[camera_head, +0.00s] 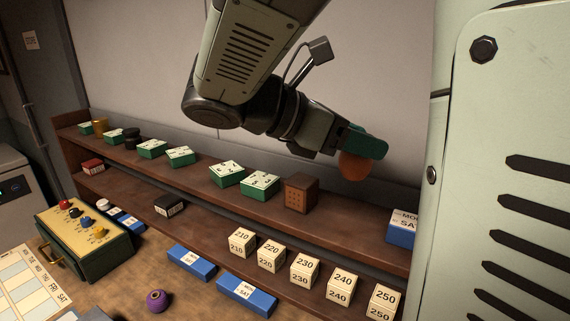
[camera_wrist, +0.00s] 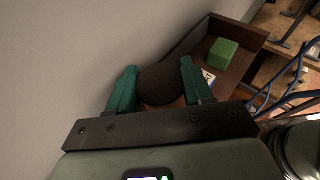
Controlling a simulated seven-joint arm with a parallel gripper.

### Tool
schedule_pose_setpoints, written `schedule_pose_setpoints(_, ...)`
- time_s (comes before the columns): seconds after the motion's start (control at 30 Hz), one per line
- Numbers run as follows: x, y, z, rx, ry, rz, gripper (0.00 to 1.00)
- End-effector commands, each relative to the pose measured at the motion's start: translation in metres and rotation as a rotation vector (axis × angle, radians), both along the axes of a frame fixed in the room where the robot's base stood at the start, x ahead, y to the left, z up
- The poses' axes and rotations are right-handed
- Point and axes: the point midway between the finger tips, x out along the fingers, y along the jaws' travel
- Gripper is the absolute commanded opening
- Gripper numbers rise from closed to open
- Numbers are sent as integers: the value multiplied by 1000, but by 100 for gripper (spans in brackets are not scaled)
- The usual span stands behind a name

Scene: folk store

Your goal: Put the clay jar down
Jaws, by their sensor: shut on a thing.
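The clay jar (camera_head: 354,166) is a rounded orange-brown pot, partly hidden by a teal finger in the head view. My gripper (camera_head: 367,147) is shut on it and holds it over the right part of the upper shelf (camera_head: 340,221), which appears to be clear below it. In the wrist view the jar's dark round top (camera_wrist: 162,84) sits between the two teal fingers of my gripper (camera_wrist: 159,72). The jar's lower part is mostly hidden there.
A brown box with dots (camera_head: 301,193) stands on the upper shelf left of the jar. Green boxes (camera_head: 260,186) line the shelf further left. A blue and white box (camera_head: 402,228) is at the right. Numbered cream blocks (camera_head: 304,270) stand below. Shelf between brown and blue boxes is free.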

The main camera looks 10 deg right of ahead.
Motion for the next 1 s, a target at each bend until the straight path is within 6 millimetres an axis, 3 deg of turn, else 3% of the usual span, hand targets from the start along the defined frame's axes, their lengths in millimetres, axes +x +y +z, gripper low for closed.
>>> schedule_pose_setpoints(0.17, 17, 11, 9, 2, 1, 79, 17)
schedule_pose_setpoints(0.33, 58, 46, 2, 2, 4, 280, 17)
schedule_pose_setpoints(0.5, 99, 104, -11, 1, 4, 527, 17)
schedule_pose_setpoints(0.7, 130, 185, -34, 0, 6, 808, 17)
schedule_pose_setpoints(0.87, 134, 236, -63, -1, 7, 946, 17)
schedule_pose_setpoints(1.0, 129, 274, -98, -1, 11, 1023, 17)
